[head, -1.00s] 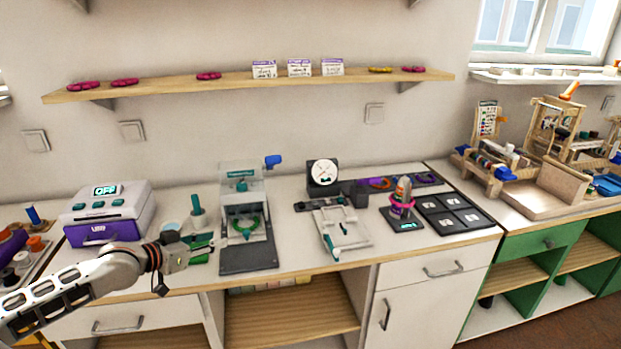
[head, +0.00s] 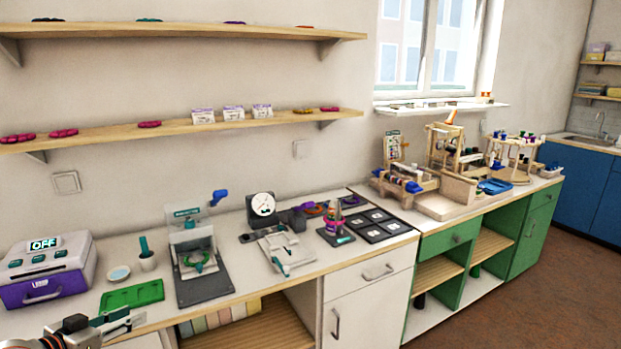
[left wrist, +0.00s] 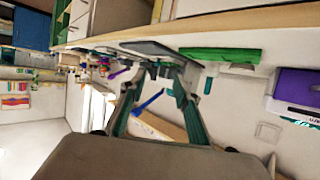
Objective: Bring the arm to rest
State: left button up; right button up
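My left gripper (head: 126,320) is in the lower left corner of the head view, by the counter's front edge and in front of the green tray (head: 132,295). In the left wrist view its two teal-padded fingers (left wrist: 157,82) stand apart with nothing gripped between them. The green tray shows at the top of that view (left wrist: 222,54), apart from the fingers. Most of my left arm is outside the head view. My right gripper is not in view.
A white and purple machine reading OFF (head: 47,270) stands left of the tray. A dark-based press (head: 205,285) stands right of it. Further right are a dial gauge (head: 263,207), a black tile board (head: 385,222) and wooden racks (head: 408,182).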

pick_arm(q)
jog(key=s+d+f, duration=0.5)
jog(key=d+f, duration=0.2)
jog(key=f, duration=0.3)
jog(key=s+d+f+g, duration=0.1)
jog(key=s+d+f, duration=0.5)
jog(key=s+d, duration=0.3)
jog(key=s+d+f+m+g, duration=0.1)
jog(key=s+d+f, duration=0.6)
jog(key=s+d, duration=0.3)
jog(key=shift+s+d+m, duration=0.2)
jog(key=shift+d+m, duration=0.1)
jog(key=shift+d, duration=0.4)
